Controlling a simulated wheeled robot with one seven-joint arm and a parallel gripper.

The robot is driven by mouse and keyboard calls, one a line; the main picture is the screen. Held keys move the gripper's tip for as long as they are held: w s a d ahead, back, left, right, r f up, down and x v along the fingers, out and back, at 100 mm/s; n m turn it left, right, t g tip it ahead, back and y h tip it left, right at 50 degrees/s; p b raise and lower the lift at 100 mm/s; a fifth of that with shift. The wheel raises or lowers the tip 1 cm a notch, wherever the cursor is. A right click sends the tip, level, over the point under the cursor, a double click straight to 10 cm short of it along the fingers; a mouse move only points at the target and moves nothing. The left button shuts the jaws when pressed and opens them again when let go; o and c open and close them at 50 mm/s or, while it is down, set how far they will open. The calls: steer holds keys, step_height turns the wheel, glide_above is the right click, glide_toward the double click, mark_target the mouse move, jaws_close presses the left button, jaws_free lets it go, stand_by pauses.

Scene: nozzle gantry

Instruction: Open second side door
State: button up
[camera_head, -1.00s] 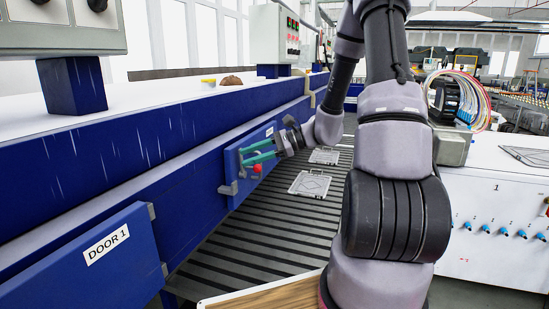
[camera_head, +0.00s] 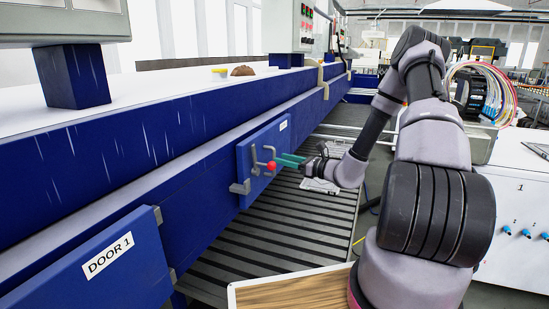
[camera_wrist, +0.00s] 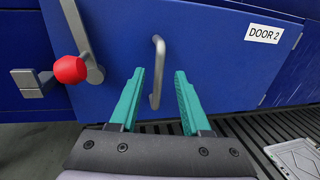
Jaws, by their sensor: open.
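The second side door (camera_head: 247,167) is a blue panel labelled DOOR 2; it also shows in the wrist view (camera_wrist: 225,75). It looks shut against the blue gantry side. A grey lever (camera_wrist: 86,45) with a red knob (camera_wrist: 70,69) is on its left part; the red knob (camera_head: 271,166) shows in the head view too. A grey bar handle (camera_wrist: 157,60) is right of the lever. My gripper (camera_wrist: 159,72) has teal fingers, open and empty, pointing at the door. The handle appears between the fingertips in the wrist view; contact cannot be told. In the head view my gripper (camera_head: 290,160) is beside the knob.
Door 1 (camera_head: 75,277), with a label, is nearer at lower left. A grey catch (camera_wrist: 32,82) is left of the knob. The slatted floor (camera_head: 270,235) runs below the door. A white cabinet (camera_head: 510,205) stands at right, and a wood-topped surface (camera_head: 290,292) lies in front.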

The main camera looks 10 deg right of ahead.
mark_target(274, 172)
steer(key=shift+x, duration=2.35)
steer(key=shift+a, duration=0.1)
jaws_close()
